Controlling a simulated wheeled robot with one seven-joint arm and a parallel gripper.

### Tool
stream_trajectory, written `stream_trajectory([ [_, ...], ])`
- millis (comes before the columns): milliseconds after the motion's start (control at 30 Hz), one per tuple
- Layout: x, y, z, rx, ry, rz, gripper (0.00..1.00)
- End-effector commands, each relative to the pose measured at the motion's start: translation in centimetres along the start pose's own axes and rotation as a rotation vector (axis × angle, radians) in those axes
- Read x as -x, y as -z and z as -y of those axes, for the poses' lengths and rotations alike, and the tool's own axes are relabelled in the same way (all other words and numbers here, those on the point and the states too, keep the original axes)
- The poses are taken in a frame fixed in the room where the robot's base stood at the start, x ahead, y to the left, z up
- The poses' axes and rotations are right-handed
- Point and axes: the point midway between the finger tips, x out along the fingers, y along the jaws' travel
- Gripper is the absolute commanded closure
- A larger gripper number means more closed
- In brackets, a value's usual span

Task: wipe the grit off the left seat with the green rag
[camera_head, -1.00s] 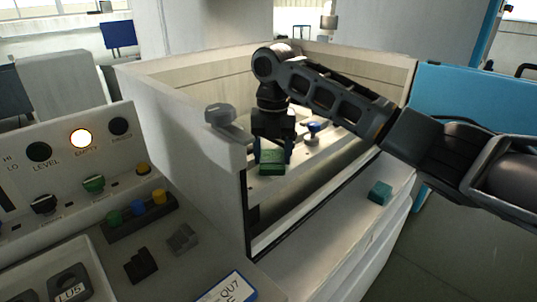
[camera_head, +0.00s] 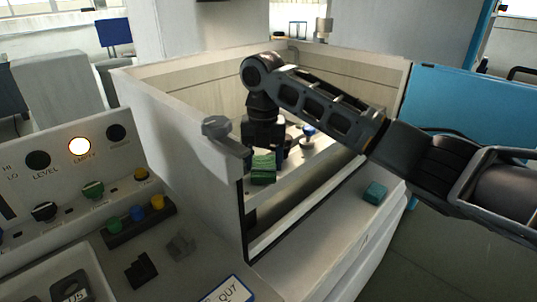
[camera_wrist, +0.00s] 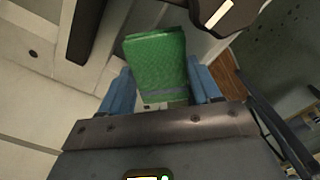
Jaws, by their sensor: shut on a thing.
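The green rag (camera_head: 264,169) is a folded block held between the fingers of my gripper (camera_head: 265,155), inside the open-fronted white machine tank. In the wrist view the rag (camera_wrist: 157,62) sits between the two blue fingers of my gripper (camera_wrist: 163,92), which is shut on it. The rag is near the tank's front left corner. I cannot make out the left seat or any grit on it; the gripper and rag cover much of that area.
A blue-topped knob (camera_head: 308,130) stands inside, to the right. A teal block (camera_head: 375,192) lies on the front ledge. A control panel (camera_head: 60,170) is at left.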

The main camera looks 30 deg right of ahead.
Motion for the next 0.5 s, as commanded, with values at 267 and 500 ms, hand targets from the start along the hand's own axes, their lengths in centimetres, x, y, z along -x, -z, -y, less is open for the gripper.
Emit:
stream_trajectory([
  [267,-0.1,1.4,-1.3,0.005,-0.001,-0.003,0.81],
  [500,-0.3,2.7,-2.6,0.006,-0.001,-0.003,0.81],
])
